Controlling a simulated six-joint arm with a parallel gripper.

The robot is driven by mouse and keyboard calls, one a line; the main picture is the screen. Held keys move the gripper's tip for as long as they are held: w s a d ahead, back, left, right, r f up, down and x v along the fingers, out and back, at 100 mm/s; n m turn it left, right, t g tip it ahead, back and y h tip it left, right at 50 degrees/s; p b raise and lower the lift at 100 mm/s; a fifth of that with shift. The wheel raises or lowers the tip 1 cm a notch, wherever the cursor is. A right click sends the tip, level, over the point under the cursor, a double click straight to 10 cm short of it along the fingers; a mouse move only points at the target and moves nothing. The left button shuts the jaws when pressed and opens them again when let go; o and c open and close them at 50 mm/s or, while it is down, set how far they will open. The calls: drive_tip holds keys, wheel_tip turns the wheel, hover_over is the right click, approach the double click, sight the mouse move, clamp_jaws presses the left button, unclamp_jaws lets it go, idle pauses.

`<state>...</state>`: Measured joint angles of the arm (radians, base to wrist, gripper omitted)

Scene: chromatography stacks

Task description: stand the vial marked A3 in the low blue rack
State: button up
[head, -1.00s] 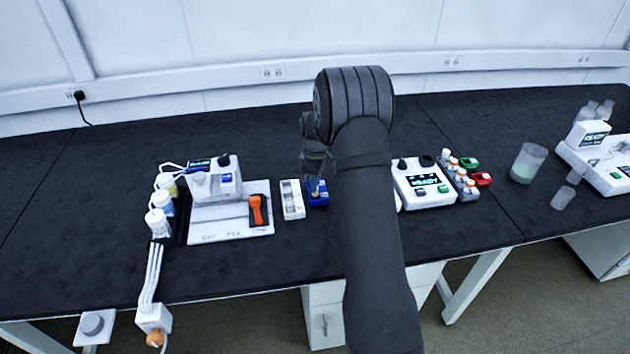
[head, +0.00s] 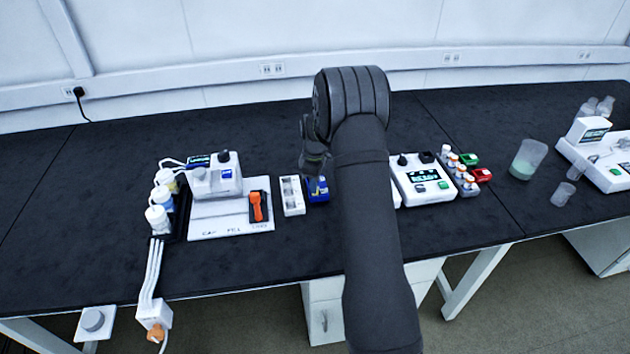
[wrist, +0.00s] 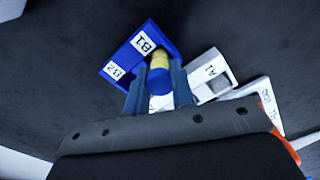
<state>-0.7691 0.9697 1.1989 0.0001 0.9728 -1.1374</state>
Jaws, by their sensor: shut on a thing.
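The low blue rack (head: 318,195) stands on the black bench beside the white rack, partly behind my gripper. The wrist view shows the blue rack (wrist: 127,52) with labels B1 and B2. My gripper (wrist: 158,88) is shut on a vial (wrist: 158,80) with yellow, blue and white parts, at the B1 end of the rack. The vial's marking is not readable, and I cannot tell whether its lower end is inside the slot. In the head view my gripper (head: 315,178) is right over the blue rack.
A white rack (head: 291,196) with an A1 label stands close on the left. To the right are a box with a display (head: 425,178), several small vials and a beaker (head: 527,160).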

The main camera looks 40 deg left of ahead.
drive_tip(key=shift+f, duration=0.25)
drive_tip(key=o, duration=1)
drive_tip(key=shift+r, duration=4.05)
drive_tip(key=shift+f, duration=0.1)
drive_tip(key=shift+f, duration=3.95)
